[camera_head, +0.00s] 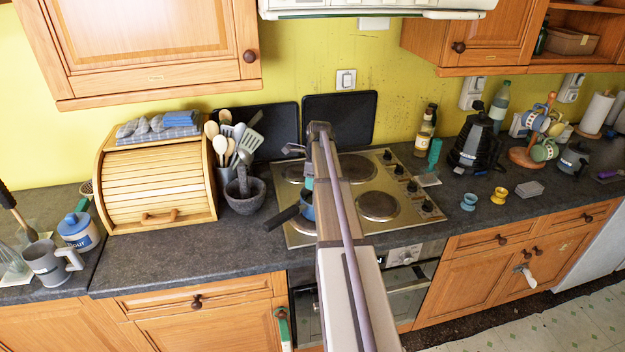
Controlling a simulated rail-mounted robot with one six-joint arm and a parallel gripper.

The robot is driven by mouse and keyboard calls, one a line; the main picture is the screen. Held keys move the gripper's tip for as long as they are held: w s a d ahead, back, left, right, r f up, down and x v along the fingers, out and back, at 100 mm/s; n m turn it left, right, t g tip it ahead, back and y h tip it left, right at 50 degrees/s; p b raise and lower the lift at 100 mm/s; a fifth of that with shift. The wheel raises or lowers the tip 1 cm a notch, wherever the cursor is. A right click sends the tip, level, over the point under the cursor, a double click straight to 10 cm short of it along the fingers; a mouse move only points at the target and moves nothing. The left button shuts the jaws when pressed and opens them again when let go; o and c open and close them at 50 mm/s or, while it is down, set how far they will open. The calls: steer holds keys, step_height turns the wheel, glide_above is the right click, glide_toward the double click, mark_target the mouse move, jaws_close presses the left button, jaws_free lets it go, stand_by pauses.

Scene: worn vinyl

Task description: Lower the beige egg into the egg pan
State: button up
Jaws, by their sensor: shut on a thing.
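The small blue egg pan (307,206) sits on the left front part of the hob, with its dark handle (281,217) pointing to the lower left. My arm crosses in front of it and hides its right part. A small dark and teal part shows just left of the arm above the pan, too small to make out. The beige egg is not visible, and I cannot see inside the pan.
The steel hob (345,185) has several plates and a row of knobs on its right. A stone mortar (245,196) stands left of it. A blue egg cup (469,201) and a yellow one (499,195) stand to the right.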

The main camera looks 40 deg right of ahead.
steer(key=shift+f+b, duration=1.9)
steer(key=shift+f, duration=0.25)
steer(key=shift+f+b, duration=1.4)
steer(key=shift+b, duration=0.05)
steer(key=o, duration=1)
steer(key=shift+r, duration=0.15)
